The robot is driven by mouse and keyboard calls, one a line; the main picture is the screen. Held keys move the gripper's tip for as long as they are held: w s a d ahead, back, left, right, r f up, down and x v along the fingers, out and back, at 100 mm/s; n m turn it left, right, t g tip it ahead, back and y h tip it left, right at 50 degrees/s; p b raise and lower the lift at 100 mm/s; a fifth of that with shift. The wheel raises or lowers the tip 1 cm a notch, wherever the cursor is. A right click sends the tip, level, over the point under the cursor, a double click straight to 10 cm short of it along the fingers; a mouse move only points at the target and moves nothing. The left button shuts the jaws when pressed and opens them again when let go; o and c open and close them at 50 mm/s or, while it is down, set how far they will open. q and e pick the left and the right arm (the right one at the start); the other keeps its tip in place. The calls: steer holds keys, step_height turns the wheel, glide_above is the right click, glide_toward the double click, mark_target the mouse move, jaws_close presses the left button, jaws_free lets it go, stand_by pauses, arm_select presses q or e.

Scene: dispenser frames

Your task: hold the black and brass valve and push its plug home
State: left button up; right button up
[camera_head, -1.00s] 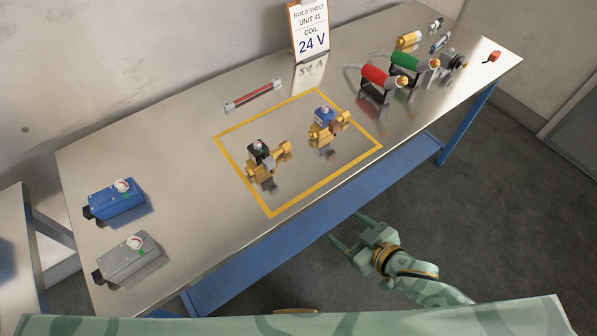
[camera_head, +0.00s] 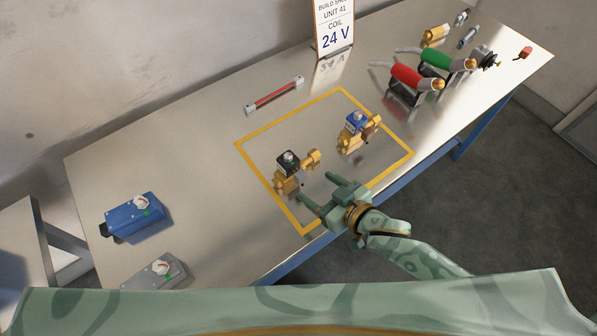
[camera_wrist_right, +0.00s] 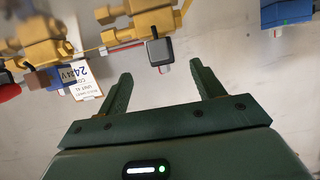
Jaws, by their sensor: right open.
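The black and brass valve (camera_head: 285,186) stands upright inside the yellow outline on the bench, its black coil with a pale top facing up. A brass end (camera_head: 312,157) sticks out at its right; I cannot tell how far any plug sits in. In the right wrist view the valve's black coil (camera_wrist_right: 160,51) and brass body (camera_wrist_right: 147,24) lie just beyond the fingertips. My right gripper (camera_head: 318,188) is open and empty, over the outline's front edge, right and in front of the valve, apart from it. My left gripper is out of view.
A blue and brass valve (camera_head: 356,129) stands in the same outline to the right. A blue box (camera_head: 134,216) and a grey box (camera_head: 154,274) are at the left. Red (camera_head: 408,77) and green (camera_head: 437,59) handled tools stand at the right. A red rod (camera_head: 274,95) lies behind.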

mark_target(298, 173)
steer(key=b+x, duration=0.2)
steer(key=x, duration=0.8)
steer(key=shift+w+a+f, duration=0.2)
steer(key=shift+w, duration=0.05)
steer(key=c, duration=1.5)
steer(key=shift+o, duration=0.2)
